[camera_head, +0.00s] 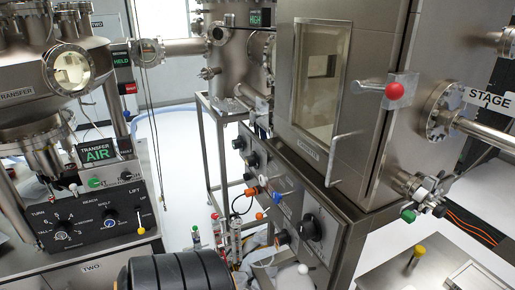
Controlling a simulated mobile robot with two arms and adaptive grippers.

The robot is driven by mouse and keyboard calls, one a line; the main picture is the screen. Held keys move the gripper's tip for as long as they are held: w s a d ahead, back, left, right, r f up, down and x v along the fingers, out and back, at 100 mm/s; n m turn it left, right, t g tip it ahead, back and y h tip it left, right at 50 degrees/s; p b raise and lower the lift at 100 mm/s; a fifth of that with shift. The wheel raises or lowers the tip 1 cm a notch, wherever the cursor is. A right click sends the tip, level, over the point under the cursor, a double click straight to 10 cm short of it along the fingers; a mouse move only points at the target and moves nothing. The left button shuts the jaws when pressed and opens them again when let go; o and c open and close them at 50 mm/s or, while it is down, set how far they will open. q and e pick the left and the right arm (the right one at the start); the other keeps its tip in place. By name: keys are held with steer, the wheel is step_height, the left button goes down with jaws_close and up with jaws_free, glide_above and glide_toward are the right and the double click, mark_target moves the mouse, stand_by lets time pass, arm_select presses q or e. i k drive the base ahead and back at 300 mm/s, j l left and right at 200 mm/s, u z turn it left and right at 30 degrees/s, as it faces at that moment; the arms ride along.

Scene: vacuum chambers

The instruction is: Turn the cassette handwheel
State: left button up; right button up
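I cannot pick out with certainty which part is the cassette handwheel. A large round black knob (310,227) sits on the sloping front panel of the right-hand steel cabinet, below its windowed door (318,85). Smaller black knobs (251,159) are further left on the same panel. A small nameplate (308,149) under the door is too small to read surely. Neither of my grippers shows in the head view, and no gripper is seen touching the knob.
A left console (100,215) carries several knobs and a yellow-tipped lever. A red-knobbed latch (394,91) and a vertical door handle (334,160) stick out on the right. A black ribbed cylinder (175,272) fills the bottom centre-left. Pale floor (175,150) shows between the chambers.

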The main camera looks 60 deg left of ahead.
mark_target(307, 229)
steer(key=j+u, duration=0.2)
steer(key=u, duration=1.3)
steer(key=k+j, duration=0.05)
